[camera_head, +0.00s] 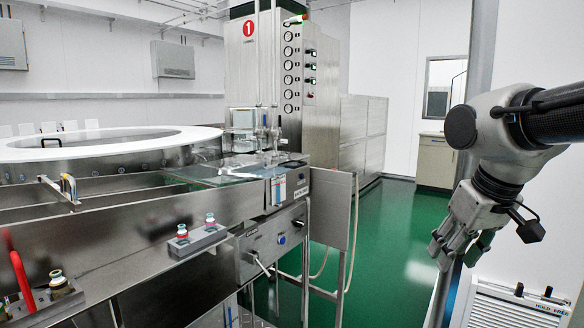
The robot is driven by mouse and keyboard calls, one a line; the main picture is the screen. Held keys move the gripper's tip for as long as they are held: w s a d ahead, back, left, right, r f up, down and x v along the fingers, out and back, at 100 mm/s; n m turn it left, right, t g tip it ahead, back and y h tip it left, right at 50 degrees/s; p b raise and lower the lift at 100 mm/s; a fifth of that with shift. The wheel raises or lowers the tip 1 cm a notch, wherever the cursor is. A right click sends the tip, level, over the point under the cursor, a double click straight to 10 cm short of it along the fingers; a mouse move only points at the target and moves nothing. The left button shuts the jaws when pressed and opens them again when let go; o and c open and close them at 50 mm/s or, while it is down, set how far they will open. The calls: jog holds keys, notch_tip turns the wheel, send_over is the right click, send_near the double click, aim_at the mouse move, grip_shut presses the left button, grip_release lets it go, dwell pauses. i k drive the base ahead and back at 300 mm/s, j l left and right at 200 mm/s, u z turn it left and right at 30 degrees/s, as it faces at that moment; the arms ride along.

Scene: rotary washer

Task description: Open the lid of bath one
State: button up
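A large round opening with a broad white rim (120,148) lies on the steel washer at the left. A small dark handle (50,142) shows inside the ring; I cannot tell for sure whether it belongs to the lid of bath one. No label for bath one is readable. My gripper (460,254) hangs at the right over the green floor, pointing down and left. Its fingers look spread, with nothing between them. It is far from the ring and touches nothing.
A steel cabinet (270,65) with a red number 1 sign and gauges stands behind the washer. Glass and taps (265,135) stand at the washer's back. A white slatted unit (510,305) is below my gripper. Green floor (395,225) is clear between.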

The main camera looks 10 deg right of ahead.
aim_at(275, 155)
jog(key=i+j+z, duration=0.1)
jog(key=i+j, duration=0.3)
jog(key=j, duration=0.2)
jog(key=i+j+z, duration=0.2)
jog(key=i, duration=0.25)
